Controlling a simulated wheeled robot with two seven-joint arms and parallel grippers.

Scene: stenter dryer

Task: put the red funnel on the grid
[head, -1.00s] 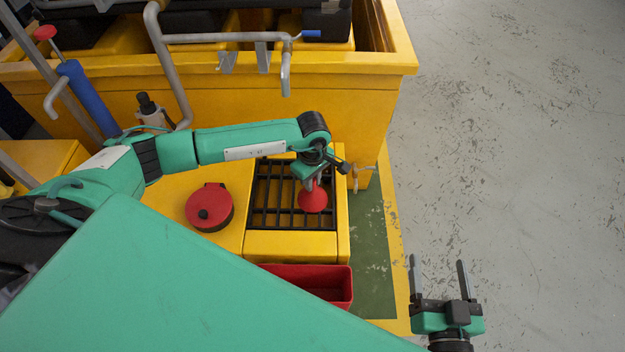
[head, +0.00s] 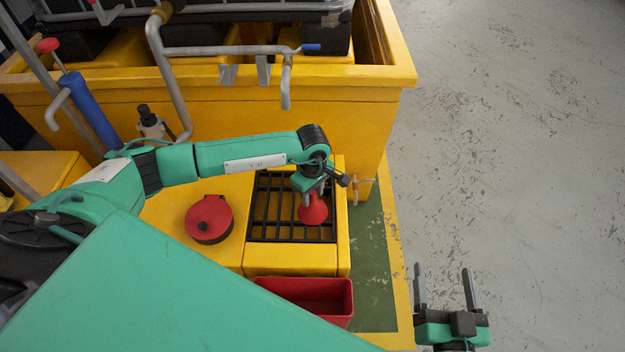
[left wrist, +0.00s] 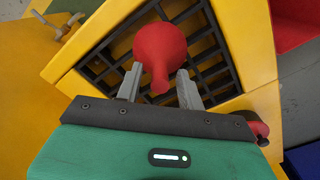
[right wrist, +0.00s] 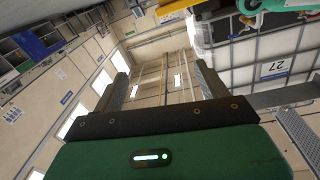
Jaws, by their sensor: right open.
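The red funnel (head: 313,209) is over the right part of the black grid (head: 272,231), wide end down and spout up. In the left wrist view the funnel (left wrist: 160,52) has its spout toward me, between the fingers of my left gripper (left wrist: 160,82). These fingers are partly apart and appear closed on the funnel's narrowing part. In the head view my left gripper (head: 312,190) is just above the funnel. I cannot tell whether the rim touches the bars. My right gripper (head: 446,290) is open and empty, off to the lower right.
The grid is set in a yellow block (head: 292,262). A round red lid (head: 208,219) lies left of it, and a red bin (head: 325,297) stands in front. A yellow machine wall (head: 240,115) with grey pipes rises behind. The grey floor (head: 520,170) at the right is clear.

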